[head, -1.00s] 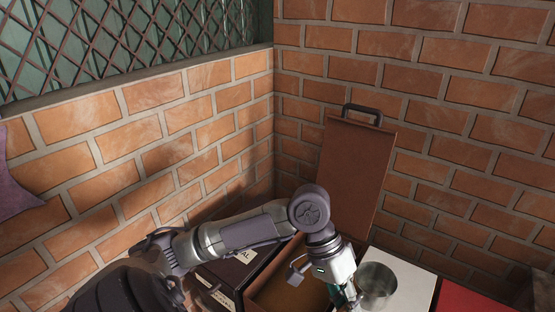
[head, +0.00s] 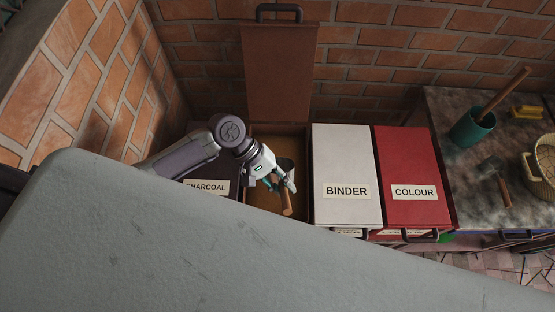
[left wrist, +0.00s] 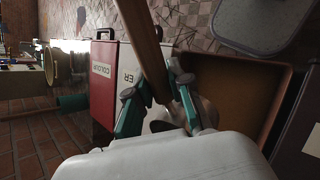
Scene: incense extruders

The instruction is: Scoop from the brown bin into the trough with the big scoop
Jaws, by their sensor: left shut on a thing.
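The brown bin (head: 304,187) stands open in the head view, with its lid (head: 280,72) raised against the brick wall. Brown contents (head: 262,200) show inside; the bin also shows in the left wrist view (left wrist: 228,68). My left gripper (head: 276,181) is over the bin, shut on the big scoop by its wooden handle (head: 287,204). The scoop's metal bowl (head: 284,164) is partly hidden behind the gripper; whether it holds anything is unclear. In the left wrist view the handle (left wrist: 143,45) runs between the teal fingers (left wrist: 158,105). I cannot identify the trough. My right gripper is not in view.
A white BINDER bin (head: 345,155) and a red COLOUR bin (head: 402,160) stand closed to the right. A dark CHARCOAL bin (head: 207,187) is on the left. Farther right, a counter (head: 446,104) bears a teal cup (head: 472,130), a small scoop (head: 499,180) and a basket (head: 544,165).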

